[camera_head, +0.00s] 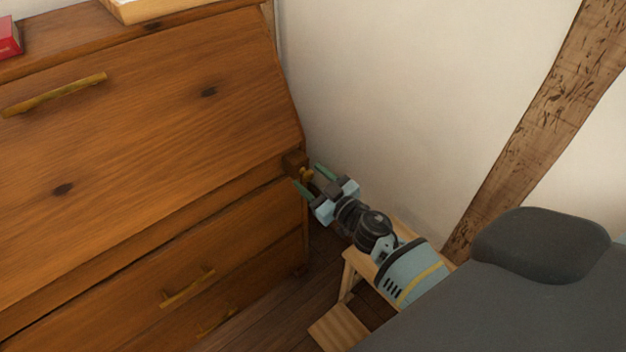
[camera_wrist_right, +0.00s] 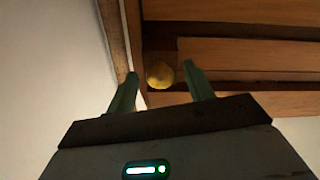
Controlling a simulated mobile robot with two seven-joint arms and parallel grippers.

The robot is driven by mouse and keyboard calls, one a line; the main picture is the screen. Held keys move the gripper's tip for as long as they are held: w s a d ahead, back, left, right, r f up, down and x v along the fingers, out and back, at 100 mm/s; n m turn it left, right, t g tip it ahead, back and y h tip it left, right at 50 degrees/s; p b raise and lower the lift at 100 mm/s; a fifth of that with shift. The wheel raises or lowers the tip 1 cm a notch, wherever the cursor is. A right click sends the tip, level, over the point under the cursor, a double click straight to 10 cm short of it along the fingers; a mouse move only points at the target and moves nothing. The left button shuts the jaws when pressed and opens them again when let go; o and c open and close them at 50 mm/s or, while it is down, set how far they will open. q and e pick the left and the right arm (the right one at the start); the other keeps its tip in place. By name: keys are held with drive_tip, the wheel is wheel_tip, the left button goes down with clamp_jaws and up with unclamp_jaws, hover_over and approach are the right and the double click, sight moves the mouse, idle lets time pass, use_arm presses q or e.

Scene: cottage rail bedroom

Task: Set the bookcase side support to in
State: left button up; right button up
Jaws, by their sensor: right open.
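The wooden bureau-style bookcase (camera_head: 150,130) fills the left of the head view, with its sloped front closed. Its side support is a small dark wooden block (camera_head: 294,160) at the right front edge, with a round brass knob (camera_head: 306,174). The block appears to stick out a little from the front. My right gripper (camera_head: 310,179) is open at the knob, with green fingers on either side of it. In the right wrist view the knob (camera_wrist_right: 160,74) shows between the two fingertips, with gaps visible on both sides. My left gripper is not in view.
A white wall (camera_head: 400,90) stands close to the right of the bookcase. A slanted timber beam (camera_head: 545,110) crosses it. A small light wooden stool or step (camera_head: 340,328) sits under my right arm. A red book (camera_head: 8,38) and a pale wooden box (camera_head: 150,8) lie on top.

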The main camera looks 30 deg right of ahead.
sight(301, 170)
clamp_jaws()
drive_tip(key=shift+w+a, duration=0.15)
drive_tip(key=shift+w, duration=1)
drive_tip(key=shift+w+a, duration=0.15)
drive_tip(key=shift+w, duration=1)
drive_tip(key=shift+r, duration=0.1)
drive_tip(key=shift+c, duration=1.1)
unclamp_jaws()
drive_tip(key=shift+o, duration=1.1)
drive_tip(key=shift+w, duration=0.15)
drive_tip(key=shift+s, duration=0.2)
